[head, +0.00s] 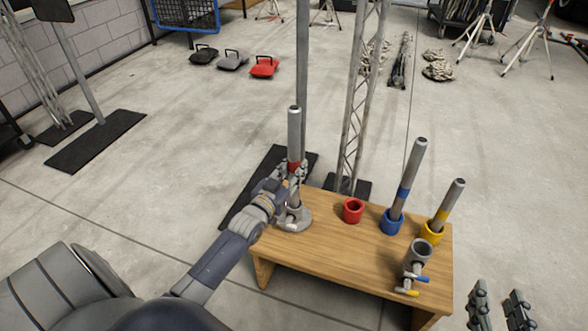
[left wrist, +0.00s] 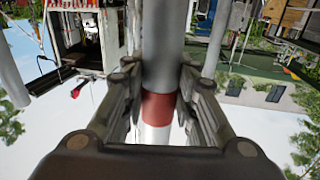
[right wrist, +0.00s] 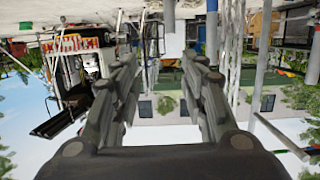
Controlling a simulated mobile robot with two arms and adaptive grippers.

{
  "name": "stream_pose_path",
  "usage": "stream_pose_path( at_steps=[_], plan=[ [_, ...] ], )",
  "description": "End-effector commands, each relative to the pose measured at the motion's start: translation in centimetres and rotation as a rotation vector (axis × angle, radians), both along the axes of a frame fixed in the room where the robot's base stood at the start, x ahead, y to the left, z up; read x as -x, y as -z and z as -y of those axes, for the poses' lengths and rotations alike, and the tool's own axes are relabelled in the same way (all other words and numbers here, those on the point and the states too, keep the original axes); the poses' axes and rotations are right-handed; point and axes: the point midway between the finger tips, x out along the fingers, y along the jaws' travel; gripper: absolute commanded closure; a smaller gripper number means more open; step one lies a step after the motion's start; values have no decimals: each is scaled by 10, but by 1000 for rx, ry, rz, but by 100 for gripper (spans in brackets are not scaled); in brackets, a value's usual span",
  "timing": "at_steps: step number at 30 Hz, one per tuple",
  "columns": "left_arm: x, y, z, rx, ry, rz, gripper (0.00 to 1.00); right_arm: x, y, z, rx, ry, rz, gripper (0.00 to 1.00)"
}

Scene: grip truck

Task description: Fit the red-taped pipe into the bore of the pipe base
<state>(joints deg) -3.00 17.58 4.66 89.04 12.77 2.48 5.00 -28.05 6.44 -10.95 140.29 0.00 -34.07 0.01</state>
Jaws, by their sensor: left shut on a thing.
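The red-taped pipe (head: 293,135) is a grey tube standing about upright at the left end of the wooden table. My left gripper (head: 292,172) is shut on it near its red band, which shows between the fingers in the left wrist view (left wrist: 158,108). The pipe base (head: 294,222), a grey round flange with a short collar, sits on the table right below that gripper. The hand partly hides the pipe's lower end, so I cannot tell whether it is inside the bore. My right gripper (head: 499,296) is open and empty, off the table's right end.
On the wooden table (head: 325,250) stand an empty red cup (head: 353,211), a blue cup (head: 392,222) and a yellow cup (head: 432,233), the last two holding taped pipes. A grey fitting with coloured handles (head: 418,255) is at the front right. Truss posts stand behind.

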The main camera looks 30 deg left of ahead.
Motion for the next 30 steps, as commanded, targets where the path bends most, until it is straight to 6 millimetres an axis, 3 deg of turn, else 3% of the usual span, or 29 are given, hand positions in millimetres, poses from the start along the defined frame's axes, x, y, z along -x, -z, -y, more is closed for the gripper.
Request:
stream_pose_path(
  at_steps=[11,30],
  plan=[
    [0,0,0,0,0,3,100,0,-1,-1,-2,-1,7,60],
    [0,8,0,0,0,3,100,-7,-26,-6,-34,-10,132,60]
  ],
)
